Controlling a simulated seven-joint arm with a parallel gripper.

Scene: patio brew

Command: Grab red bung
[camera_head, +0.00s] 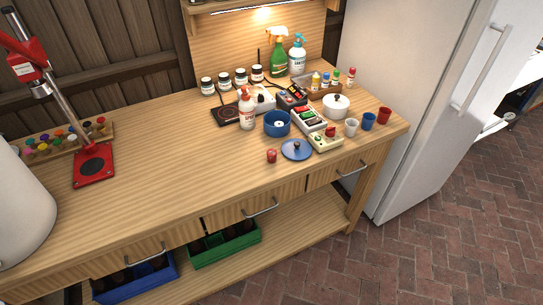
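A small red piece (271,155), which looks like the red bung, sits on the wooden bench top near its front edge. It stands just left of a blue lid with a dark knob (296,150) and apart from it. The bench around its left side is bare. My gripper is not in view.
A blue pot (277,124), a white-and-red bottle (247,110) and a pale green box with a red top part (325,139) stand behind and right. Small cups, including a red cup (384,115), are at the right end. A red bench press (93,165) stands left.

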